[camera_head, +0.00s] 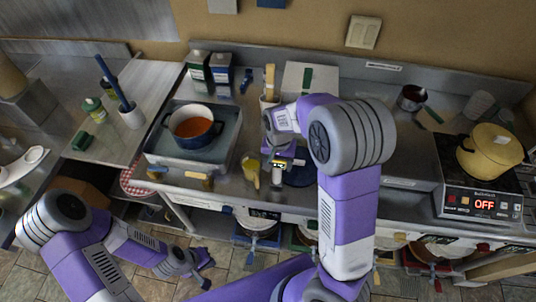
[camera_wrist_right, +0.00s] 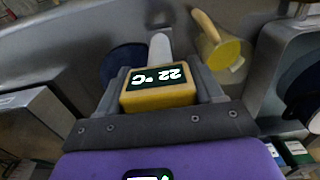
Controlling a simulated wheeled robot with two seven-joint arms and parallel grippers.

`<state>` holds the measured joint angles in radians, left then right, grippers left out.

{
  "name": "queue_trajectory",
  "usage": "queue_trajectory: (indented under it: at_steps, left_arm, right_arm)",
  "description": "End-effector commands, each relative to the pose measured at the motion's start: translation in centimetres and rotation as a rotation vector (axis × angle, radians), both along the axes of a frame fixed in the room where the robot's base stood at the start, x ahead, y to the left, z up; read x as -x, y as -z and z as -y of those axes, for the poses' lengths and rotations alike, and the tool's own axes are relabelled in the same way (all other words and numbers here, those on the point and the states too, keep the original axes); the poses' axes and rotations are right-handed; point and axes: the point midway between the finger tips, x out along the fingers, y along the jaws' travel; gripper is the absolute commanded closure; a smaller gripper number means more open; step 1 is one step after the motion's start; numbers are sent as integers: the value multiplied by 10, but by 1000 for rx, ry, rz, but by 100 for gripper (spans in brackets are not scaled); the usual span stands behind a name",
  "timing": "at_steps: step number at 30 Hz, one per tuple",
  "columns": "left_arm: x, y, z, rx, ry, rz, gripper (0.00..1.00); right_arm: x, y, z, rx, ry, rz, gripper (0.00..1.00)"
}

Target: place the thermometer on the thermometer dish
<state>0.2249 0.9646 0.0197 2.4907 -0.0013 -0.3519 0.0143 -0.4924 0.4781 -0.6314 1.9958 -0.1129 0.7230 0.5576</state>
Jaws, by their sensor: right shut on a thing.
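The thermometer has a yellow body with a dark display reading 22 °C (camera_wrist_right: 158,85) and a pale probe. My right gripper (camera_wrist_right: 162,76) is shut on its body, with one finger on each side. In the head view the thermometer (camera_head: 278,164) is held over the front part of the counter, probe towards the front edge. A dark blue round dish (camera_head: 299,179), likely the thermometer dish, lies just right of it, partly hidden by my right arm; it also shows in the wrist view (camera_wrist_right: 122,62). My left gripper (camera_head: 193,264) is low, away from the counter; its jaw opening is unclear.
A yellow cup (camera_head: 250,171) stands close left of the thermometer. A blue pot (camera_head: 193,128) sits on a burner tray further left. A yellow pot (camera_head: 489,150) is on a hotplate (camera_head: 482,204) showing OFF at the right. Cartons (camera_head: 198,70) stand behind.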

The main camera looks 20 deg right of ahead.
Motion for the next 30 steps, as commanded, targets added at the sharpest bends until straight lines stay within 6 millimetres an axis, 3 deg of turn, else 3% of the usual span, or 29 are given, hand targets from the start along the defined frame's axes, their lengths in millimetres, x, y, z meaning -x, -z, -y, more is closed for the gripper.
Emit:
queue_trajectory:
  at_steps: [13, 17, 28, 29, 30]
  left_arm:
    - [0, -3, 0, 0, 0, 0, 100]
    - [0, -2, 0, 0, 0, 0, 100]
    - [0, 1, 0, 0, 0, 0, 100]
    - [0, 1, 0, 0, 0, 0, 100]
    - [0, 0, 0, 0, 0, 0, 100]
  right_arm:
    - [-48, 0, -15, -1, -3, -1, 95]
    - [-47, 13, -14, -1, -3, -3, 95]
    - [-47, 17, -15, -2, -3, -1, 95]
    - [-46, 18, -15, -1, -3, -2, 33]
    - [-46, 17, -15, -1, -3, -2, 26]
